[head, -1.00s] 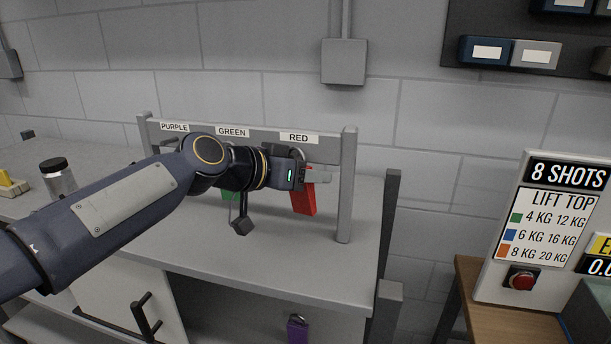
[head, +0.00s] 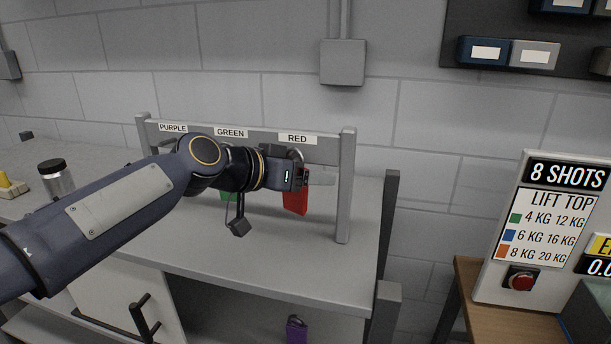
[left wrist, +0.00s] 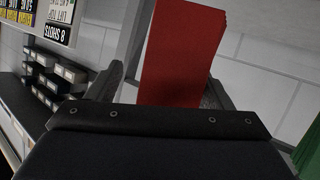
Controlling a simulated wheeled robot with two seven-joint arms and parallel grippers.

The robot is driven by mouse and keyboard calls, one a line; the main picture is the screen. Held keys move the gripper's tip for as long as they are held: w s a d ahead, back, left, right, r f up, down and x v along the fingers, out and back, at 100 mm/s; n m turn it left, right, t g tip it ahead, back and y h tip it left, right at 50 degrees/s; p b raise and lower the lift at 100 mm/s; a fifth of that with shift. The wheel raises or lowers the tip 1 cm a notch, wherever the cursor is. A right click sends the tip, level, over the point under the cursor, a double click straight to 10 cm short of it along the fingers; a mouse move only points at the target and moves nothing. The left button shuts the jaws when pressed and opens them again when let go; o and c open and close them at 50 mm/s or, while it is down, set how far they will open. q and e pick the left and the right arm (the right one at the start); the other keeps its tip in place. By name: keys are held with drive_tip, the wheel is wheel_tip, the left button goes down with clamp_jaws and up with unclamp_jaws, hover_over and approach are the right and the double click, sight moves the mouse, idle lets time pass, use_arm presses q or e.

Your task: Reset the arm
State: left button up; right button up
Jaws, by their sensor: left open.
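My left gripper (head: 318,177) reaches in from the left to the rack (head: 346,190) on the grey bench, in front of the RED label (head: 297,138). Its jaws are open beside the red padlock-like tag (head: 296,203), which hangs under that label. The red tag also fills the upper middle of the left wrist view (left wrist: 184,55), just beyond the jaws. A green tag (head: 228,196) hangs under the GREEN label, mostly hidden by my arm. My right gripper is not in view.
A purple tag (head: 297,329) is on the lower shelf. A dark-lidded jar (head: 57,180) stands on the bench at left. A sign board with a red button (head: 522,279) stands at right. The bench front (head: 290,265) is clear.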

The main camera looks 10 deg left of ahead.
use_arm(q)
drive_tip(key=f+b+v, duration=0.1)
drive_tip(key=v, duration=0.6)
drive_tip(key=s+a+f+n+g+y, duration=0.1)
drive_tip(key=s+f+n+g+y, duration=0.1)
drive_tip(key=s+f, duration=1)
drive_tip(key=s+a+f+n+g+y, duration=0.2)
drive_tip(key=s+f+n+g, duration=0.1)
drive_tip(key=s+f, duration=0.9)
wheel_tip(320, 180, down, 3)
drive_tip(key=shift+a+f+n, duration=0.1)
drive_tip(key=shift+a+n, duration=0.15)
drive_tip(key=shift+n, duration=0.55)
